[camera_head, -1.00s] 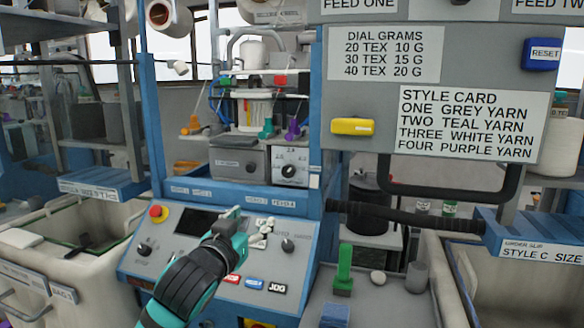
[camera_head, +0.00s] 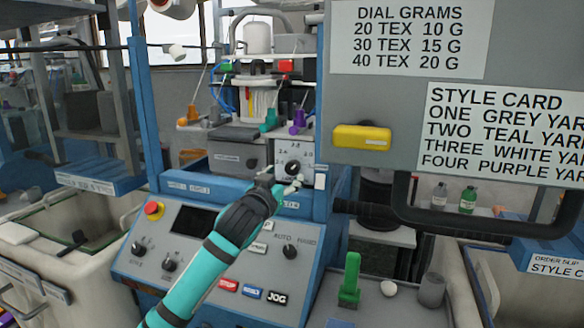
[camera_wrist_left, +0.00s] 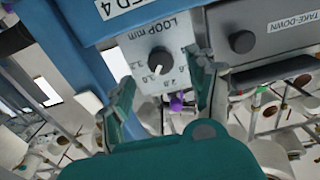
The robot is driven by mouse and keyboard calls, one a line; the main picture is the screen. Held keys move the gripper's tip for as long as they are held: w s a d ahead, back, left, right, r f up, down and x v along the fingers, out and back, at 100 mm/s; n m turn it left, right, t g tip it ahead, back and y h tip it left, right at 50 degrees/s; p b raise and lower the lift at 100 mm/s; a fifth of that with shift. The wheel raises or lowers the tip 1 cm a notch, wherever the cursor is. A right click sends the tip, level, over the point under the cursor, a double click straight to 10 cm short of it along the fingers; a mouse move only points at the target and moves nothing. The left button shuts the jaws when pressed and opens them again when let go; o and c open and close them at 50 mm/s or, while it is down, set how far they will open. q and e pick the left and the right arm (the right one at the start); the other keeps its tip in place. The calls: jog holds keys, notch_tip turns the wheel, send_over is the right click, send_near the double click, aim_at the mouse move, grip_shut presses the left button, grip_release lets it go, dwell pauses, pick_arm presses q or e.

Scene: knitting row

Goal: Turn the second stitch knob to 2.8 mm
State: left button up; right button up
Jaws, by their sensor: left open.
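A round black knob (camera_head: 292,168) sits on a white dial plate on the knitting machine, behind the blue front beam. In the left wrist view the knob (camera_wrist_left: 161,61) is on a plate marked "LOOP mm", with numbers around it. Its pale pointer points down and slightly left in that view, towards the numbers; the exact value is too small to read surely. My left gripper (camera_head: 280,182) is just in front of and below the knob. My right gripper is not in view.
A grey take-down box (camera_head: 236,150) with its own dark knob (camera_wrist_left: 243,41) stands beside the dial plate. The sloped control panel (camera_head: 180,250) lies below my arm. A grey sign panel with a yellow block (camera_head: 361,138) and a black rail stand close on the right.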

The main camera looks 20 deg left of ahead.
aim_at(291, 171)
pick_arm(q)
jog(key=w, duration=0.5)
jog(key=shift+w+d+r+p, duration=0.1)
jog(key=shift+w+p, duration=0.2)
jog(key=shift+p, duration=0.05)
jog(key=shift+w, duration=0.4)
jog(key=c, duration=1.1)
jog(key=shift+c, duration=0.2)
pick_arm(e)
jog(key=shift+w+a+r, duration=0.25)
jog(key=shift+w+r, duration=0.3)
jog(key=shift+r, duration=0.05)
